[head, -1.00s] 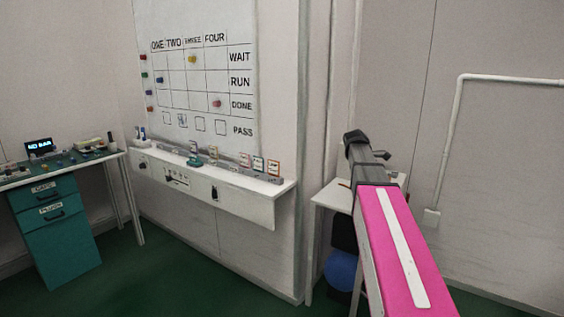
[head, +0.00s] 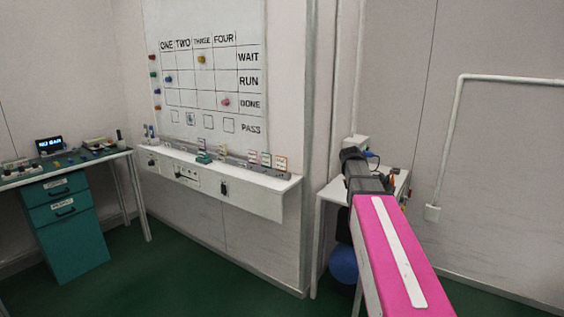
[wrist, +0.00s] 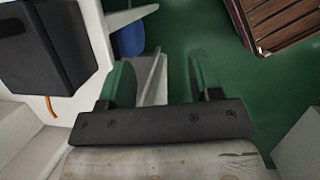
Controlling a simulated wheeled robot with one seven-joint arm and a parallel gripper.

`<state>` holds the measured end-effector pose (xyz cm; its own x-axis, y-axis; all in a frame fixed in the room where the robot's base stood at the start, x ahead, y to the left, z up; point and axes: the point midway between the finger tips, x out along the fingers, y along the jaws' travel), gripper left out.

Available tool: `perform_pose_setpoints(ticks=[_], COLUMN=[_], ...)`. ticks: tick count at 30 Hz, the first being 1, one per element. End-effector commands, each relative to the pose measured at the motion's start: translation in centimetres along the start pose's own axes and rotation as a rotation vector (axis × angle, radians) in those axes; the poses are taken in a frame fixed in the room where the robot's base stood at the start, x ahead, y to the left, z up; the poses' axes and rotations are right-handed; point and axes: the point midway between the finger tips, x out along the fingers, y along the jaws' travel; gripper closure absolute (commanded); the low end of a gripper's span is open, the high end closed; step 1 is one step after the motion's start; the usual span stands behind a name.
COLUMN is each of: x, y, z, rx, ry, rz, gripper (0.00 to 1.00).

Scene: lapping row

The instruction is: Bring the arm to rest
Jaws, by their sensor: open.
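My arm shows in the head view as a pink link with a white stripe and dark joints, in the right half, in front of a small white table (head: 331,195). My gripper (wrist: 158,75) shows in the wrist view with two green fingers apart and nothing held between them. It points down over the green floor (wrist: 190,25) and a pale table edge. In the head view the fingers are hidden behind my arm.
A whiteboard (head: 190,97) with coloured magnets hangs over a white ledge (head: 235,192). A bench with teal drawers (head: 70,235) stands left. A blue ball (head: 343,264) lies under the small table. A black box (wrist: 40,50) is close left of my gripper. Open floor lies in the middle.

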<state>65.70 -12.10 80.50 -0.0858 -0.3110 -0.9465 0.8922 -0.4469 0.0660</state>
Motion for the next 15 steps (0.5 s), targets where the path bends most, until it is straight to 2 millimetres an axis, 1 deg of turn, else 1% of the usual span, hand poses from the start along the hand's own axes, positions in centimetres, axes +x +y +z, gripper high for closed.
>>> perform_pose_setpoints(ticks=[1, 5, 8, 12, 15], x=[0.9, 3.4, 5.8, 9.8, 12.4], y=[-0.9, -2.9, -5.2, -9.2, -12.2], z=[-0.4, -1.7, -3.0, -5.0, -6.2], rx=[0.026, 0.118, 0.217, 0.399, 0.538], ry=[0.008, 0.039, 0.070, 0.125, 0.162], rz=[-0.001, -0.006, -0.016, -0.044, -0.072], gripper=[0.42, 0.42, 0.42, 0.42, 0.42])
